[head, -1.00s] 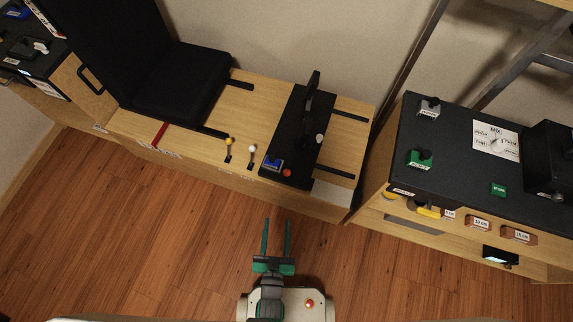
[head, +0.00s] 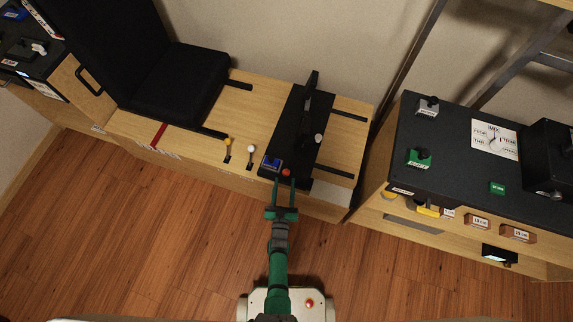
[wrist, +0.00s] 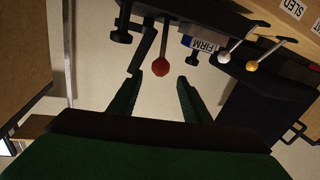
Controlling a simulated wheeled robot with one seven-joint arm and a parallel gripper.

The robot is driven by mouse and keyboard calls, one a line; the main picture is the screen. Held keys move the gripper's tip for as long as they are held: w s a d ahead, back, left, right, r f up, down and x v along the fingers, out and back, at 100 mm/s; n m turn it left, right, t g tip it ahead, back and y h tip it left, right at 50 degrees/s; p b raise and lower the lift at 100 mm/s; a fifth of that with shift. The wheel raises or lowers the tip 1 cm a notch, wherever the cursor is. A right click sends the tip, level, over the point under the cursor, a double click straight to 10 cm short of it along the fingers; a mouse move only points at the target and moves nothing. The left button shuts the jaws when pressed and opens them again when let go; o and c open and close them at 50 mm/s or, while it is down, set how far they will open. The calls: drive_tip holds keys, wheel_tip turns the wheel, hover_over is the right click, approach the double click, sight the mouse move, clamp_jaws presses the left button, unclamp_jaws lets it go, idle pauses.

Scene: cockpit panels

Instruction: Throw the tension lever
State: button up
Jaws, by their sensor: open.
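A lever with a red ball knob (head: 286,173) is at the front edge of the black panel (head: 296,140). In the wrist view the red knob (wrist: 161,66) hangs on a dark bent arm, beside a blue plate reading FIRM (wrist: 198,45). No label with the word tension is legible. My gripper (head: 284,182) is open and empty, just in front of the red knob. In the wrist view my gripper (wrist: 155,84) has its fingers either side of the line to the knob, which shows just beyond the fingertips. I cannot tell whether they touch it.
A white-knobbed lever (head: 250,149) and a yellow-knobbed lever (head: 228,142) stand left of the black panel on the wooden bench (head: 200,143). A black seat (head: 180,85) is farther left. A dark-topped console (head: 455,140) stands right. The wooden floor in front is clear.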

sight(287, 172)
drive_tip(key=w, duration=0.9)
drive_tip(key=shift+w+d, duration=0.15)
drive_tip(key=shift+d, duration=0.25)
drive_tip(key=shift+c, duration=0.2)
clamp_jaws()
